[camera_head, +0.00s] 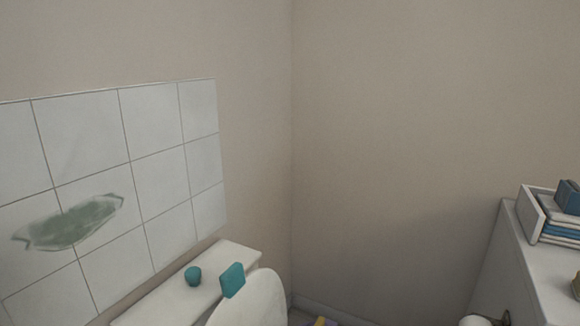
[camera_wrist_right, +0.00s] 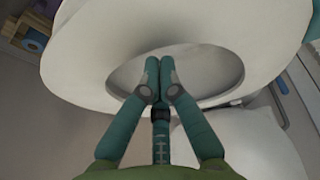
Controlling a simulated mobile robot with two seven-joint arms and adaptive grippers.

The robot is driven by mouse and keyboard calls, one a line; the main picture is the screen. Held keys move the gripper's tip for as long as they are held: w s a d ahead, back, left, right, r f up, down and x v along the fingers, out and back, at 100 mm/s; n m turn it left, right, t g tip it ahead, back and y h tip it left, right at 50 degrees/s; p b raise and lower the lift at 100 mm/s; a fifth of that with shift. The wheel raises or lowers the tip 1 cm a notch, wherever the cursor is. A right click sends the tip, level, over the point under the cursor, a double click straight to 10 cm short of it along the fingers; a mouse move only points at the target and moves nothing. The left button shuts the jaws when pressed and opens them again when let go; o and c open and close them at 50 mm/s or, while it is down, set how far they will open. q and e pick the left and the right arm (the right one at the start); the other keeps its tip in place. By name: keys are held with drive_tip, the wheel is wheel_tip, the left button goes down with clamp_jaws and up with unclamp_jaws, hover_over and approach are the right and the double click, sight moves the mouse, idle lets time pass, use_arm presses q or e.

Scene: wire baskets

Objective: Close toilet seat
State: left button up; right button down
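The white rounded edge of the toilet seat or lid (camera_head: 252,302) rises at the bottom of the head view, in front of a white ledge like a cistern top. Its lower part is cut off by the frame. In the right wrist view a large white toilet part (camera_wrist_right: 85,60) with an oval opening fills the upper middle. My right gripper (camera_wrist_right: 160,66) has its teal fingers together, with nothing seen between them. The fingertips overlap the opening in the picture; I cannot tell whether they touch. My left gripper is not in view.
A small teal cup-like object (camera_head: 193,276) stands on the white ledge (camera_head: 165,300). A white cabinet (camera_head: 530,262) at right holds a tray (camera_head: 531,215). Tiled wall and a green patch (camera_head: 70,224) are at left.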

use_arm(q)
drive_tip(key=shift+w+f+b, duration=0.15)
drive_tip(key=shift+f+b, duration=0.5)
use_arm(e)
drive_tip(key=shift+f, duration=0.9)
